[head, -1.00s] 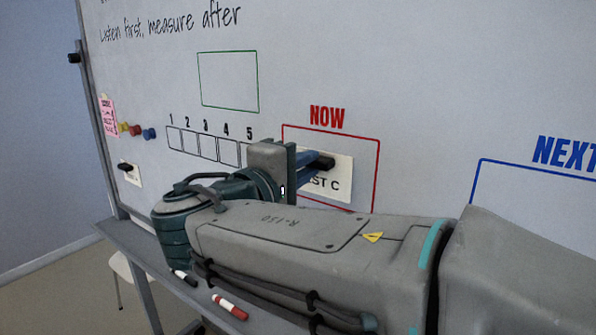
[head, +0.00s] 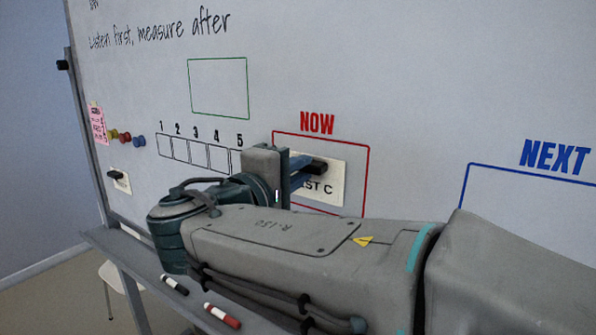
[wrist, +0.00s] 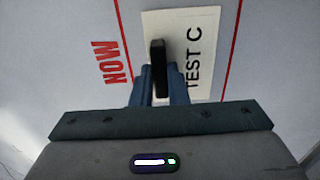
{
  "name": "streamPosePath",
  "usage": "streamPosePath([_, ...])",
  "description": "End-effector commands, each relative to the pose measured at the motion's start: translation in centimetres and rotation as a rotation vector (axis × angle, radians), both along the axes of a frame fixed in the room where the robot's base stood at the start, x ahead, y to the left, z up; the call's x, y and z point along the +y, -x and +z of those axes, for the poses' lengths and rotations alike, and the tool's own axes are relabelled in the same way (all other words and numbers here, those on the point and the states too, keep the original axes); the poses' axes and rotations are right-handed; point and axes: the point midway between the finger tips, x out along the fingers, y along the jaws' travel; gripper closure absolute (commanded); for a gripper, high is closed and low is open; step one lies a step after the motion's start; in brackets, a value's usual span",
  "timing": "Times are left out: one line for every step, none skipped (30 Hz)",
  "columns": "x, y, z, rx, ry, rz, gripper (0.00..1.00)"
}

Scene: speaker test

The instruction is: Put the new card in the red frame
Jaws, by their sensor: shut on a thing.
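The card (head: 334,189) is white with the black print "TEST C", partly hidden by my gripper in the head view. It lies flat against the whiteboard inside the red frame (head: 367,178) under the red word "NOW". My gripper (head: 310,171) is shut on a black block (head: 320,166) on the card's face. In the wrist view the card (wrist: 205,65) sits between the red lines, and my gripper's blue fingers (wrist: 155,84) close around the black block (wrist: 158,55). The frame's lower left part is hidden by my gripper.
A blue frame (head: 467,190) under "NEXT" stands empty at the right, as far as it shows. A small card with a black block (head: 116,174), a pink note (head: 98,125) and coloured magnets (head: 125,137) are at the left. Markers (head: 222,315) lie on the tray below.

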Motion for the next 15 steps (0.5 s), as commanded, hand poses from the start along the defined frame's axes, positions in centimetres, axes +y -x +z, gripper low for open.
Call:
streamPosePath([-0.05,-0.06,-0.01,0.0,0.0,0.0,1.0])
streamPosePath([-0.07,-0.09,-0.01,0.0,0.0,0.0,1.0])
streamPosePath([-0.1,-0.13,-0.01,0.0,0.0,0.0,1.0])
streamPosePath([-0.12,-0.16,-0.01,0.0,0.0,0.0,1.0])
streamPosePath([-0.15,-0.19,-0.01,0.0,0.0,0.0,1.0])
streamPosePath([-0.18,-0.23,-0.01,0.0,0.0,-0.001,1.0])
streamPosePath([-0.2,-0.25,-0.01,0.0,0.0,-0.001,1.0])
streamPosePath([-0.22,-0.28,-0.01,0.0,0.0,-0.001,1.0])
streamPosePath([-0.25,-0.32,-0.01,0.0,0.0,-0.001,1.0])
streamPosePath([-0.27,-0.35,-0.01,0.0,0.0,-0.001,1.0])
streamPosePath([-0.29,-0.38,-0.01,0.0,0.0,-0.001,1.0])
streamPosePath([-0.33,-0.41,-0.01,0.0,0.0,-0.001,1.0])
streamPosePath([-0.36,-0.44,-0.01,0.0,0.0,-0.001,1.0])
streamPosePath([-0.38,-0.47,-0.01,0.0,0.0,-0.001,1.0])
streamPosePath([-0.41,-0.51,-0.01,0.0,0.0,-0.001,1.0])
